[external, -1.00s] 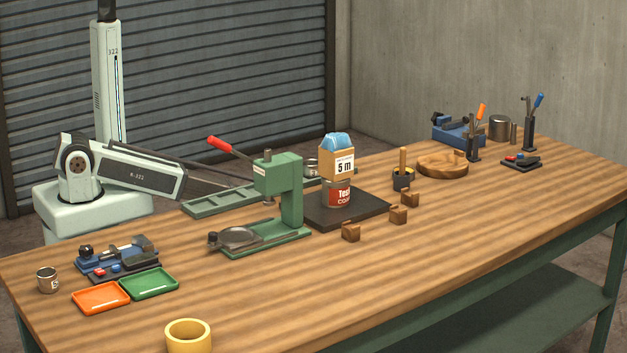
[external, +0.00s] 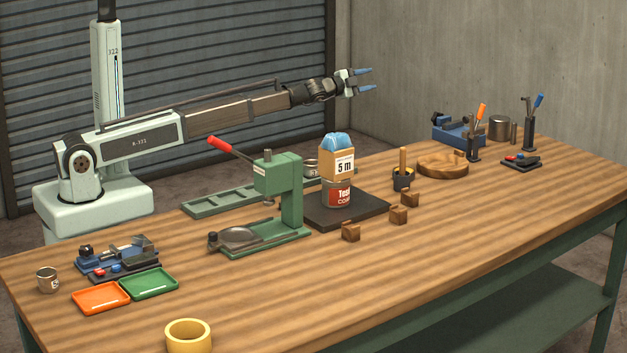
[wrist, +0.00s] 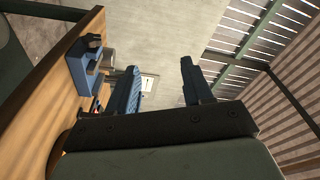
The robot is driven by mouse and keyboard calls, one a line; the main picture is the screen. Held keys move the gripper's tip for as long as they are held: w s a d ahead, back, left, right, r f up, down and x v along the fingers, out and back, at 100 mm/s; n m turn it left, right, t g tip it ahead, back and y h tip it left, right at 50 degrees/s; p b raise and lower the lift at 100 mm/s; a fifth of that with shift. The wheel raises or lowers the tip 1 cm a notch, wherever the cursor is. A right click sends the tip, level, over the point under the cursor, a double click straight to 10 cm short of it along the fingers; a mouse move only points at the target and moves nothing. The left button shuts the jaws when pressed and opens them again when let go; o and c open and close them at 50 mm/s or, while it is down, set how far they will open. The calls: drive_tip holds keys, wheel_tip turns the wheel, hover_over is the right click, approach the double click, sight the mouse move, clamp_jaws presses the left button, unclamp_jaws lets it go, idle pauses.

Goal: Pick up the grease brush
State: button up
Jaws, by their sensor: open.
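An upright wooden handle (external: 403,158) stands in a small dark pot (external: 403,181) right of the can and box stack; it looks like the grease brush, its lower end hidden in the pot. My gripper (external: 368,79) is open and empty, high above the back of the table. It is above and to the left of the brush in the external view, well apart from it. In the wrist view the two fingers of my gripper (wrist: 160,68) are spread with nothing between them. I cannot make out the brush there.
A green press (external: 280,190) with a red lever and a can with a box (external: 338,163) stand mid-table. A wooden ring-shaped dish (external: 442,168), a blue vise (external: 455,134) and orange- and blue-handled tools (external: 481,113) are farther right. The front right tabletop is clear.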

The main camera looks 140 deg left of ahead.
drive_tip(key=w+a+r+n+g, duration=0.1)
drive_tip(key=w+r, duration=0.1)
drive_tip(key=r, duration=0.6)
drive_tip(key=w+a+r+n, duration=0.1)
drive_tip(key=w+a+r, duration=0.1)
drive_tip(key=r, duration=0.6)
drive_tip(key=w+f+n+g+h, duration=0.1)
drive_tip(key=w+f+n+h, duration=0.5)
drive_tip(key=w, duration=0.5)
drive_tip(key=n+h, duration=1)
drive_tip(key=h, duration=0.3)
approach(402, 149)
drive_tip(key=shift+w+f+g, duration=0.2)
drive_tip(key=shift+g, duration=0.1)
drive_tip(key=shift+d+f, duration=0.1)
drive_tip(key=shift+f, duration=0.4)
wheel_tip(402, 149, down, 6)
drive_tip(key=shift+f, duration=0.25)
drive_tip(key=shift+s+a+f, duration=0.1)
drive_tip(key=shift+a+f, duration=0.05)
drive_tip(key=shift+f, duration=1.4)
drive_tip(key=shift+s+a+f, duration=0.1)
drive_tip(key=shift+a+f, duration=0.1)
drive_tip(key=shift+f, duration=1.4)
clamp_jaws()
